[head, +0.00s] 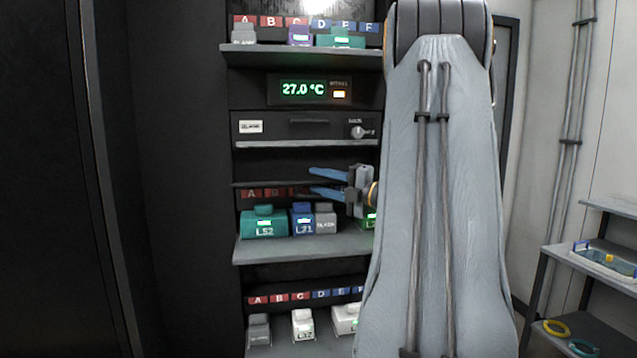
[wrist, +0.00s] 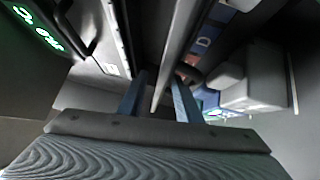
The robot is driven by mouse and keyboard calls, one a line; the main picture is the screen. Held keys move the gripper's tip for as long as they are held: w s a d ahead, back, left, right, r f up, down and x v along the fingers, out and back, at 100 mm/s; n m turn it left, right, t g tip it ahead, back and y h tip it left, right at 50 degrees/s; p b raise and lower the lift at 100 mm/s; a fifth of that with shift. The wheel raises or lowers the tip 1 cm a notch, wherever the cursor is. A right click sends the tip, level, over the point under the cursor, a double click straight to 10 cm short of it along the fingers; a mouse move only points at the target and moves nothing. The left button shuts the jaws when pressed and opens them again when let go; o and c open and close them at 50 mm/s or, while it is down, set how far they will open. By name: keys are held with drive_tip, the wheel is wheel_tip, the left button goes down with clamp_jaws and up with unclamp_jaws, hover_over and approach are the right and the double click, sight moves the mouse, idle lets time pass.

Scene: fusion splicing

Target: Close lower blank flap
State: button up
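A thin dark flap (head: 262,184) sticks out roughly level from the rack, just above the middle row of modules; I take it to be the lower blank flap. My gripper (head: 307,181) has two blue fingers spread apart, one above the flap's line and one below it. In the wrist view, a thin grey panel (wrist: 170,62) runs between the two fingers of my gripper (wrist: 157,82), with gaps beside it. I cannot tell whether either finger touches it. My arm hides the flap's right end in the head view.
Above is a drawer panel with a lock knob (head: 358,132) and a pale-edged ledge (head: 300,143). A temperature display (head: 303,89) reads 27.0 °C. Below, teal (head: 264,223) and blue (head: 303,222) modules stand close under the flap. A side shelf (head: 590,262) is at right.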

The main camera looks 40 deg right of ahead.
drive_tip(key=shift+s, duration=0.15)
drive_tip(key=b+v, duration=0.2)
drive_tip(key=v, duration=0.5)
drive_tip(key=shift+s, duration=0.25)
